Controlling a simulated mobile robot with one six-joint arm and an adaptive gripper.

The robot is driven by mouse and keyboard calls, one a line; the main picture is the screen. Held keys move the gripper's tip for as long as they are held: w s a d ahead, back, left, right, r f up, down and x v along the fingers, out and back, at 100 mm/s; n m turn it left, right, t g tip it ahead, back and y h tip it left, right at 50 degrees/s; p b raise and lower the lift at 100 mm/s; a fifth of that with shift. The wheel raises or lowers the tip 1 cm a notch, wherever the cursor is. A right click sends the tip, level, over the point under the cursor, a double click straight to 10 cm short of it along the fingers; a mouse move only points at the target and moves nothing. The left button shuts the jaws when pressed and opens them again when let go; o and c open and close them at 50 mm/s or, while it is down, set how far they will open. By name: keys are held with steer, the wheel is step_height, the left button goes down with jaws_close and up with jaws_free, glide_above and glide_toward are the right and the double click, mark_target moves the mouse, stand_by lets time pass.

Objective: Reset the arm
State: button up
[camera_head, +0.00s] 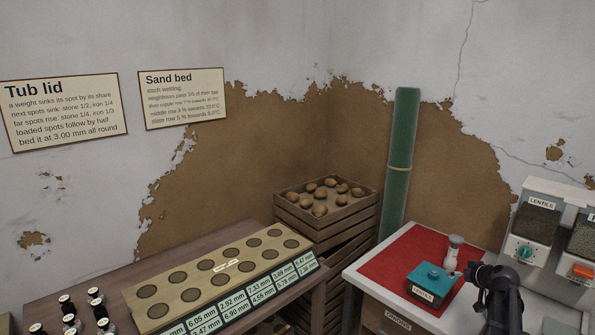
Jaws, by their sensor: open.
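My gripper (469,271), dark and seen from behind, is at the lower right, at the end of my black arm. In the picture it lies just right of a teal-topped box labelled lentils (434,284) and below a small pale grey-white object (454,252). It looks empty and open, though its fingers are small and partly hidden. I cannot tell whether it touches either thing.
A red mat (399,265) lies on the white-topped table. Lentil dispensers (537,222) stand right of my arm. A wooden board with round spots (208,284) lies on the left table. A potato crate (341,222) and a green roll (402,150) stand in the corner.

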steer(key=s+a+f+g+y, duration=0.1)
steer(key=s+a+f+g, duration=0.2)
steer(key=a, duration=0.9)
steer(key=s+a+f+g+y, duration=0.1)
steer(key=s+a+f+g, duration=0.15)
steer(key=a, duration=0.95)
steer(key=s+a+f+g+h, duration=0.1)
steer(key=s+a+g, duration=0.2)
steer(key=s+a, duration=0.4)
steer(key=s+a+f+g+h+p, duration=0.1)
steer(key=s+a+g+h, duration=0.1)
steer(key=s+a, duration=0.5)
steer(key=shift+s+g, duration=0.45)
steer(key=shift+s, duration=0.35)
